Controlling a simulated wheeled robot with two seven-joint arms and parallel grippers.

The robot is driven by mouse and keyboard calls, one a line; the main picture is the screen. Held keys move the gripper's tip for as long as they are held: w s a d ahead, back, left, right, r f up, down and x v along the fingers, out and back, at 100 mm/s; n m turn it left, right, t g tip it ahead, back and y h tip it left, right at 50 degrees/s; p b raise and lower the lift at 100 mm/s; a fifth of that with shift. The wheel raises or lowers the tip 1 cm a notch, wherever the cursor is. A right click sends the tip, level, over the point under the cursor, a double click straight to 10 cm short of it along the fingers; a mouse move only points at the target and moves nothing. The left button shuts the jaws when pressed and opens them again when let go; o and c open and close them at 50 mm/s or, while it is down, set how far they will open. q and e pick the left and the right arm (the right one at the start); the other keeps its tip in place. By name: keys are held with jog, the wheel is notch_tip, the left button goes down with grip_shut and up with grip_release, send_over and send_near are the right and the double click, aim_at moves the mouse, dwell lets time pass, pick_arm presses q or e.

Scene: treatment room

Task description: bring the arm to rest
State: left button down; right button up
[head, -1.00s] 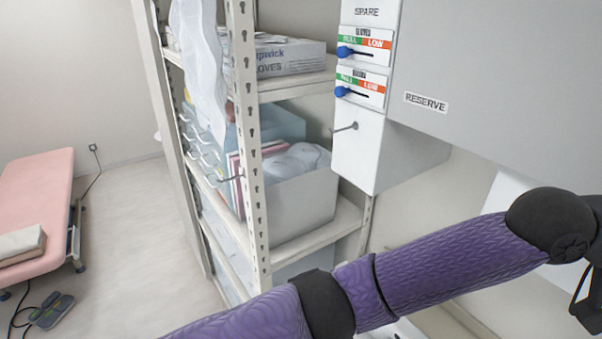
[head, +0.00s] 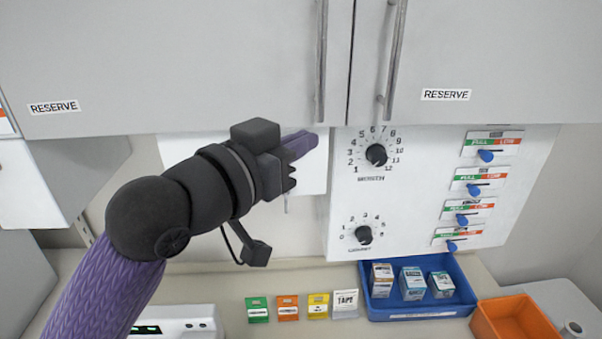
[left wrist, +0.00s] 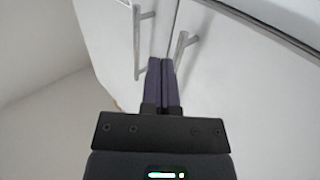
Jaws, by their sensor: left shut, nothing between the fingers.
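My left arm comes in from the lower left in the head view, and its gripper (head: 300,146) is held up in front of the cabinets, just left of the dial panel. The gripper is shut and empty, its purple fingers pressed together and pointing right. In the left wrist view the shut fingers (left wrist: 162,85) point toward the cabinet door handles. I cannot tell the exact gap to the cabinet front. My right gripper is not in view.
Grey cabinets (head: 200,60) labelled RESERVE hang above, with vertical handles (head: 392,55). A white panel (head: 420,180) carries two dials and several blue sliders. Below, the counter holds a blue tray (head: 420,311) of small boxes, an orange bin (head: 515,320) and several coloured packets (head: 318,306).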

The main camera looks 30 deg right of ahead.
pick_arm(q)
jog(key=s+a+b, duration=0.1)
jog(key=s+a, duration=0.1)
jog(key=s, duration=0.3)
jog(key=w+a+f+n+t+y, duration=0.1)
jog(key=w+a+f+n+y, duration=0.1)
jog(key=a+f+n+y, duration=0.55)
jog(key=w+a+f+n+t+y, duration=0.1)
jog(key=w+a+f+n+y, duration=0.1)
jog(key=a+f, duration=0.95)
jog(key=s+a+f+n+g+y+b, duration=0.1)
jog(key=s+a+f+g+y, duration=0.25)
jog(key=s+a+f, duration=0.4)
jog(key=s+a+f+n+g+y, duration=0.15)
jog(key=s+a+f+y, duration=0.25)
jog(key=s+f, duration=0.65)
notch_tip(320, 180, down, 33)
jog(key=g+b, duration=0.2)
jog(key=b, duration=1.2)
jog(key=s+a+f+b, duration=0.1)
jog(key=s+f+b, duration=0.3)
jog(key=f, duration=0.4)
jog(key=s+f+b, duration=0.4)
jog(key=s+f, duration=0.1)
jog(key=f, duration=0.3)
jog(key=s+a+f+g+b, duration=0.1)
jog(key=s+f+b, duration=0.4)
jog(key=f, duration=0.3)
jog(key=shift+a+m, duration=0.35)
jog(key=shift+m, duration=0.05)
